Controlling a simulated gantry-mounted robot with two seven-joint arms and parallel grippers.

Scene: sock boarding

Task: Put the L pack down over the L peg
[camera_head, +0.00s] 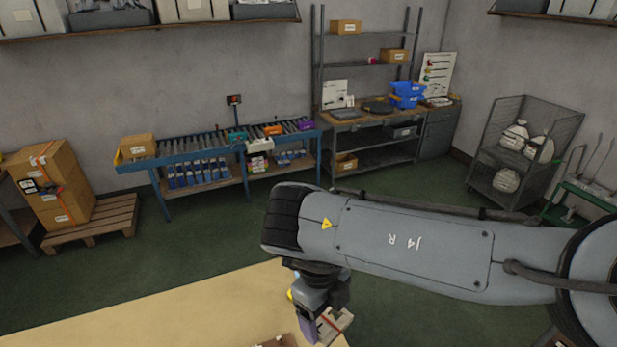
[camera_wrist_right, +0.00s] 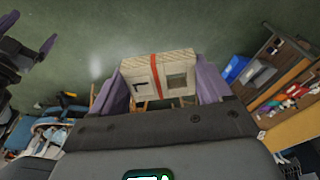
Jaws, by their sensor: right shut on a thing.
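My right gripper (camera_head: 322,322) points down over the light table at the bottom of the head view. It is shut on a cream pack (camera_head: 334,327). In the right wrist view the pack (camera_wrist_right: 160,74) sits between the two purple fingers. It has a red band, a dark mark and a grey window; I cannot read a letter on it. What seems to be my left gripper (camera_wrist_right: 28,34) shows at the upper left of the wrist view, its purple fingers apart with nothing seen between them. I cannot make out the L peg in either view.
The light table top (camera_head: 190,315) is bare at its left. A brown object (camera_head: 275,342) is cut off at the bottom edge. A roller conveyor (camera_head: 200,145), a shelf bench (camera_head: 375,112) and a wire cage (camera_head: 508,150) stand far back, across green floor.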

